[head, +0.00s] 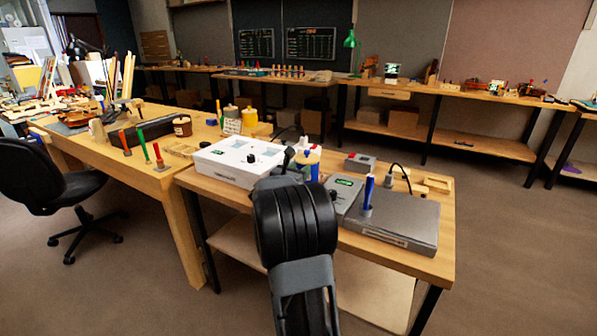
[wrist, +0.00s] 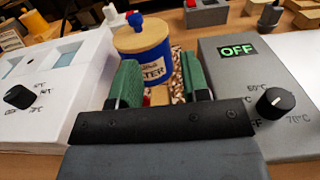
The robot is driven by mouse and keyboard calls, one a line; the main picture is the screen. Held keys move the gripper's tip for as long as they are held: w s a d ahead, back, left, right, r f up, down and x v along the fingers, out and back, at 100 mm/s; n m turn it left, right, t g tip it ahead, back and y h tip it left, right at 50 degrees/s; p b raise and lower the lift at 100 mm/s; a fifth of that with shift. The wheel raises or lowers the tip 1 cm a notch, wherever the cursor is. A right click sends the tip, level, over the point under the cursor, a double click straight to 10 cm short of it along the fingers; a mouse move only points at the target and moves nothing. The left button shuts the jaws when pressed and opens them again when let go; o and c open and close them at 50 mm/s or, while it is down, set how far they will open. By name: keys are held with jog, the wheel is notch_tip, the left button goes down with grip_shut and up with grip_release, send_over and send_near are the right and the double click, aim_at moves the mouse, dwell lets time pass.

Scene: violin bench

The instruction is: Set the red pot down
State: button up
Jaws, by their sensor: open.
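I cannot make out a red pot in either view. My gripper (wrist: 160,66) is open, with green pads on both fingers. A blue pot (wrist: 153,52) with a wooden lid and a partly hidden label stands upright just beyond the fingers. A brown-and-white speckled thing (wrist: 178,90) shows low between the pads, partly hidden by my gripper. I see nothing held. In the head view my arm hides most of the area around my gripper, and the blue pot (head: 314,173) shows only in part behind it.
A white box with a black knob (wrist: 18,97) stands left of my gripper. A grey unit reading OFF (wrist: 238,50) stands close on the right. A grey box with a red button (wrist: 206,14) is behind. The bench's front right edge (head: 415,262) is bare.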

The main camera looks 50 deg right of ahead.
jog(key=s+a+f+m+y, duration=0.3)
jog(key=s+a+m+y, duration=0.2)
jog(key=a, duration=0.8)
jog(key=s+a+f+m+g+y, duration=0.1)
jog(key=s+a+f+m+y, duration=0.2)
jog(key=s+a+m+y, duration=0.3)
jog(key=s+a+f+m+y, duration=0.3)
jog(key=a+m, duration=0.6)
jog(key=a, duration=1.1)
jog(key=s+y, duration=0.2)
jog(key=y, duration=0.1)
jog(key=shift+s+a+f+m+p, duration=0.2)
jog(key=shift+a+f+m+p, duration=0.15)
jog(key=shift+m+p, duration=0.05)
jog(key=shift+r, duration=0.15)
notch_tip(320, 180, up, 22)
jog(key=p, duration=2)
jog(key=shift+a+f, duration=0.2)
jog(key=shift+f, duration=0.05)
